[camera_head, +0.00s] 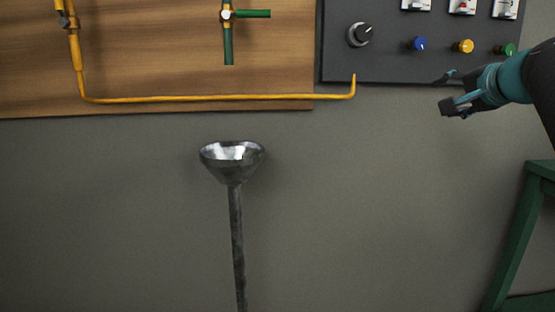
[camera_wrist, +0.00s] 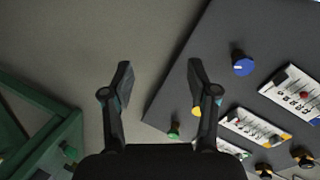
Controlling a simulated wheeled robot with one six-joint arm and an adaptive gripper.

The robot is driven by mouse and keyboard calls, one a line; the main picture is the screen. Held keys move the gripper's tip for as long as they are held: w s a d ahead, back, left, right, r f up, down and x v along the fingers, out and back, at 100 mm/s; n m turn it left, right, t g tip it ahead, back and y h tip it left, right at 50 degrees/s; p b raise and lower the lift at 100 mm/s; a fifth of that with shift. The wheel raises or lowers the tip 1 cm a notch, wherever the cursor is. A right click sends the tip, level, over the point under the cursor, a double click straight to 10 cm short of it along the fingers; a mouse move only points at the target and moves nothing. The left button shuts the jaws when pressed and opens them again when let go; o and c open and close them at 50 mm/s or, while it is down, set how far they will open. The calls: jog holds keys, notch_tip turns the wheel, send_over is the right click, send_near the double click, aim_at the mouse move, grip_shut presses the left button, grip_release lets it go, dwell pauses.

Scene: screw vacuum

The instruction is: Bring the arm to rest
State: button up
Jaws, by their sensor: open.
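My gripper (camera_head: 447,94) is at the right of the head view, in front of the lower edge of a dark control panel (camera_head: 340,45). Its two fingers are spread apart with nothing between them. The right finger overlaps the panel (camera_wrist: 215,60) in that view and partly covers a yellow knob (camera_wrist: 196,111).
The panel has a blue knob (camera_head: 418,44), a yellow knob (camera_head: 463,46), a green knob (camera_head: 505,49) and a dial (camera_head: 359,34). A green frame (camera_head: 520,230) stands below my arm. A metal funnel (camera_head: 232,160) and yellow pipe (camera_head: 220,98) are left.

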jog(key=s+a+f+n+g+p, duration=0.1)
jog(key=s+a+f+n+g, duration=0.2)
jog(key=f, duration=0.5)
jog(key=s+a+f+n+g, duration=0.1)
jog(key=s+a+f+g, duration=0.1)
jog(key=s+a+f, duration=0.4)
jog(key=s+a+f+n+g+p, duration=0.1)
jog(key=s+f+n+g, duration=0.15)
jog(key=f, duration=0.65)
jog(key=s+a+f+n+g+p, duration=0.1)
jog(key=s+a+f+n, duration=0.2)
jog(key=s+a+f, duration=0.2)
jog(key=s+a+f+n+g+p, duration=0.1)
jog(key=s+a+f+n, duration=0.2)
jog(key=s+a, duration=0.3)
jog(key=s+f, duration=0.1)
jog(key=s, duration=0.3)
jog(key=shift+a+f, duration=0.3)
jog(key=shift+f, duration=0.1)
jog(key=shift+n, duration=0.25)
